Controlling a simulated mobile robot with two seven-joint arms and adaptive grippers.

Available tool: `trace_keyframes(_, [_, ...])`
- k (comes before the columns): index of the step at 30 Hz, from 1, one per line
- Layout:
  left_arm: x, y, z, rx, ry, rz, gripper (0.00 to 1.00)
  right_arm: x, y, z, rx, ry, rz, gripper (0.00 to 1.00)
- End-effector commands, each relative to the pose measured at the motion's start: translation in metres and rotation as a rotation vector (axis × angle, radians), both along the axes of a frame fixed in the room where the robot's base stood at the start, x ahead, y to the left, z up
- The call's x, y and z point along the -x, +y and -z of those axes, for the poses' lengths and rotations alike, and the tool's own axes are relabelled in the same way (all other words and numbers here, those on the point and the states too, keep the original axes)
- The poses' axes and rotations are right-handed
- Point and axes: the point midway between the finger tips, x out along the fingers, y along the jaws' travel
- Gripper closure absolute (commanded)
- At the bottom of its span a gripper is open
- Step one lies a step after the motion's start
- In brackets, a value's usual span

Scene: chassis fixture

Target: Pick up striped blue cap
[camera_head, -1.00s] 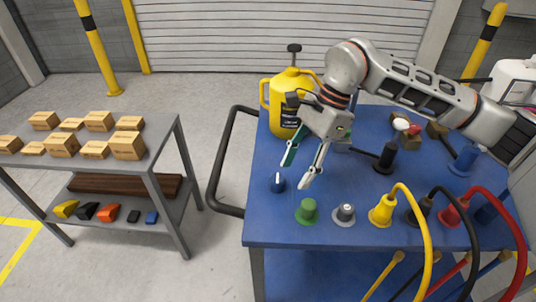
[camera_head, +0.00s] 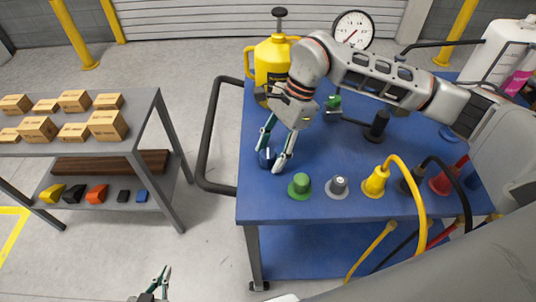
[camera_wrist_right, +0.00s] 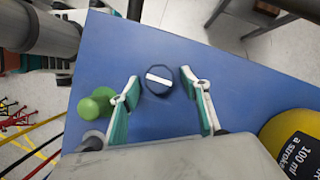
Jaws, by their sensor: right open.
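The striped blue cap (camera_head: 266,160) is dark blue with a white stripe and sits at the left edge of the blue table (camera_head: 330,208). In the right wrist view the cap (camera_wrist_right: 158,78) lies between the two parted fingers of my right gripper (camera_wrist_right: 163,92), slightly beyond the tips. In the head view my right gripper (camera_head: 271,160) points down over the cap, fingers on either side. No contact is visible. My left gripper (camera_head: 162,281) shows only partly at the bottom edge, away from the table.
A green cap (camera_head: 299,186), a grey cap (camera_head: 338,187) and a yellow plug (camera_head: 375,182) stand along the front. A yellow jug (camera_head: 270,62) stands behind my right gripper. A shelf (camera_head: 80,147) with boxes is at left, beyond a black rail (camera_head: 207,135).

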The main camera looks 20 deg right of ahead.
Motion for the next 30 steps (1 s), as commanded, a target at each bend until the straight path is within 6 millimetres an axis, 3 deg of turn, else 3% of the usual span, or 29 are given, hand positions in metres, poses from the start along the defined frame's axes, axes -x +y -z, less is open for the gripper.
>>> trace_keyframes(7, [-0.002, 0.0, -0.002, 0.0, -0.005, 0.0, 1.0, 0.0, 0.001, 0.002, 0.0, 0.0, 0.0, 0.54])
trace_keyframes(11, [-0.002, 0.0, -0.002, 0.0, -0.005, 0.0, 1.0, 0.0, 0.001, 0.002, 0.0, 0.0, 0.001, 0.85])
trace_keyframes(12, [-0.002, 0.0, -0.002, 0.0, -0.005, 0.0, 1.0, 0.0, 0.001, 0.002, 0.0, 0.0, 0.0, 0.86])
trace_keyframes(23, [-0.002, 0.0, -0.001, 0.0, -0.003, 0.0, 1.0, 0.0, 0.001, 0.001, 0.0, -0.001, 0.0, 0.89])
trace_keyframes(30, [-0.001, 0.0, 0.002, -0.001, 0.0, 0.0, 1.0, -0.001, 0.0, -0.018, 0.0, -0.003, 0.001, 0.89])
